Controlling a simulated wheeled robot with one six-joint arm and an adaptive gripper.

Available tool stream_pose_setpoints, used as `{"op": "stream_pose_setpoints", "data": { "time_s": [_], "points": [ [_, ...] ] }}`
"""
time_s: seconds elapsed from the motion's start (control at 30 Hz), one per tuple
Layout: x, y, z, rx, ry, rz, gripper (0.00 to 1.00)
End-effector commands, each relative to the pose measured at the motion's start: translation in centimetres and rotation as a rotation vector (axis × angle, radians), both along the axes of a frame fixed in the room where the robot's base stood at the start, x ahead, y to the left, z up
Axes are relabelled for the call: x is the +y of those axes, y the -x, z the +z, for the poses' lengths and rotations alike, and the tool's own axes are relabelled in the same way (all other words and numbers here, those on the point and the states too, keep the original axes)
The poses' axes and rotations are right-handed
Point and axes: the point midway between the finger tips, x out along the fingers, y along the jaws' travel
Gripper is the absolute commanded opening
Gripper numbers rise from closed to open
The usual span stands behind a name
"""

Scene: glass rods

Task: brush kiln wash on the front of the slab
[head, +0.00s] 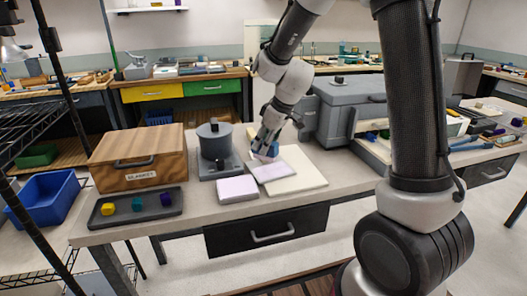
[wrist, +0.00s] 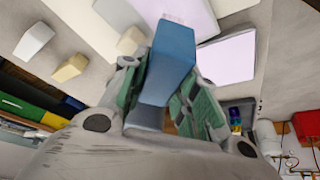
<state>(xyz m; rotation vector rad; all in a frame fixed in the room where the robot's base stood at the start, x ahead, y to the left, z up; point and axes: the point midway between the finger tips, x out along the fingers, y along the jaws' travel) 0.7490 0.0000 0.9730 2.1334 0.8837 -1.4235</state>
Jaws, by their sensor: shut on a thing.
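My gripper (head: 266,152) is shut on a blue brush (wrist: 170,55), whose broad end points away from my wrist. The brush is over or near a pale lilac slab (head: 273,172) lying on a cream board (head: 305,178). Whether it touches the slab I cannot tell; the brush covers part of it in the wrist view (wrist: 190,10). A second pale lilac slab (head: 238,189) lies flat on the table, left of the board and nearer its front edge; it also shows in the wrist view (wrist: 228,58). The bristles are not clearly visible.
A wooden box (head: 138,158), a dark tray (head: 160,206) with small coloured pieces and a grey lidded cylinder (head: 213,140) stand to the left. A large grey case (head: 345,110) stands behind to the right. The table (head: 345,160) is clear just right of the board.

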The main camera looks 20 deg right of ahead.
Motion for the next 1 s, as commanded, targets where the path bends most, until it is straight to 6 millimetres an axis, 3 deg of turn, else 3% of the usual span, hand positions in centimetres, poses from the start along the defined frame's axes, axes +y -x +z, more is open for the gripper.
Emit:
{"op": "stream_pose_setpoints", "data": {
  "time_s": [0.43,1.0],
  "points": [
    [-0.4,-0.5,3.7,-0.001,0.0,-0.003,0.0],
    [-0.4,-0.5,3.9,0.001,0.0,-0.002,0.0]
  ]
}}
